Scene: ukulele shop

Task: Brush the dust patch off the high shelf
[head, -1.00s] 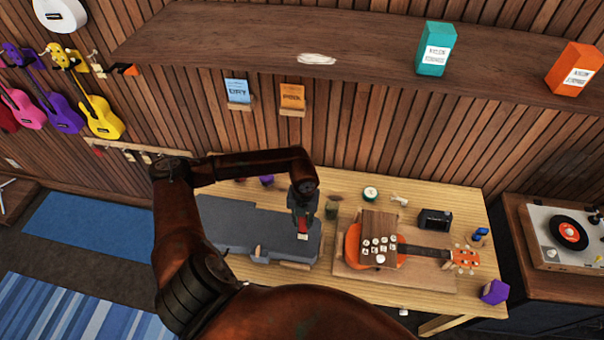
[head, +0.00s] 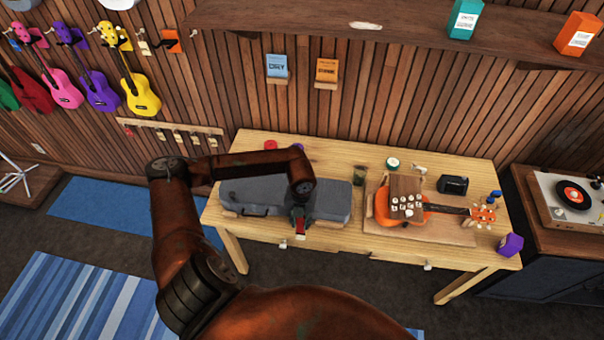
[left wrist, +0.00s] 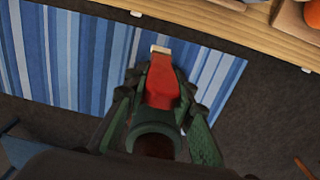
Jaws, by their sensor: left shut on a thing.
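The high shelf (head: 300,21) runs along the top of the head view. A pale dust patch (head: 365,25) lies on it, left of the teal box. My left gripper (head: 299,217) points down in front of the grey case, well below the shelf and apart from it. It is shut on a red brush (head: 300,227) with a pale tip. In the left wrist view, the brush (left wrist: 162,82) sits between the fingers of the gripper (left wrist: 160,92), over the striped rug and clear of the table edge. My right gripper is not in view.
A teal box (head: 464,20) and an orange box (head: 577,34) stand on the shelf. The workbench (head: 345,238) carries a grey case (head: 265,195) and an orange ukulele (head: 430,207). Two packets hang below the shelf. A striped rug (head: 85,300) covers open floor at left.

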